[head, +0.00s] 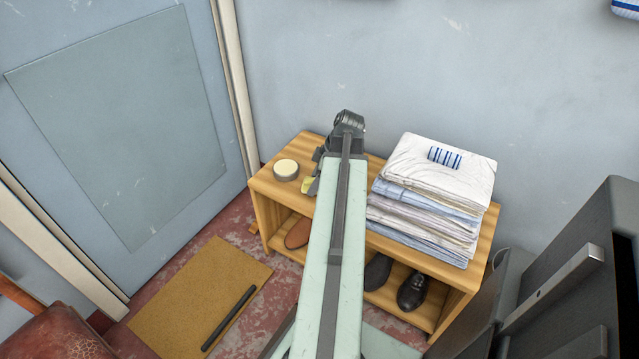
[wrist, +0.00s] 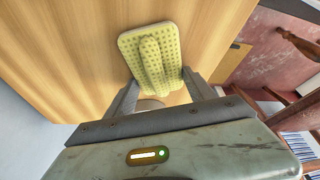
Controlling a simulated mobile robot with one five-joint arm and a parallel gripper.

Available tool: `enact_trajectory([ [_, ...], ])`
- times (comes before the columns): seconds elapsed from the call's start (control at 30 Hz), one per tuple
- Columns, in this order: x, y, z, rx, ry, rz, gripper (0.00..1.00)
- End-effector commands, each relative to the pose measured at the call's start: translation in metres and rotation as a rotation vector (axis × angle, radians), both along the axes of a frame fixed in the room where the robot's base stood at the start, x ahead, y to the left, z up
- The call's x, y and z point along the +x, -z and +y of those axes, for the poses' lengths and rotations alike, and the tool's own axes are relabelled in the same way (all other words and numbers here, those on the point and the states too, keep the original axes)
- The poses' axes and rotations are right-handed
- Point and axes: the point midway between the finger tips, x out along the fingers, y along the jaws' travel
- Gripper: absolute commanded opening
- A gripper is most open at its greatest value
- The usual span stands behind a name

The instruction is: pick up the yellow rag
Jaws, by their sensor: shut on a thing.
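The yellow rag (wrist: 152,48) is a dimpled cloth with a raised fold down its middle. In the wrist view it lies flat-looking against the wooden bench top (wrist: 75,50), and I cannot tell whether it still touches it. My gripper (wrist: 160,84) is shut on the rag, with a finger on either side of the fold. In the head view only a small yellow piece of the rag (head: 307,185) shows beside my gripper (head: 316,172), left of my arm. My arm hides the rest.
A round tin (head: 286,168) stands on the bench, left of the rag. A tall stack of folded shirts (head: 431,200) stands to the right. Shoes (head: 413,290) sit on the lower shelf. A doormat (head: 200,297) with a dark bar (head: 229,318) lies on the floor. A wall stands behind.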

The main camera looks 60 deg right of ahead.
Motion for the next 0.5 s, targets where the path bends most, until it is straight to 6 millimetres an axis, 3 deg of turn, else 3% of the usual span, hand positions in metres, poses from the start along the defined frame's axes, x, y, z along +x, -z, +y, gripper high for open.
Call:
enact_trajectory([
  [0.27, 0.000, -0.022, 0.000, 0.000, 0.000, 0.000, 0.17],
  [0.5, 0.000, -0.074, 0.000, 0.000, -0.001, 0.000, 0.17],
])
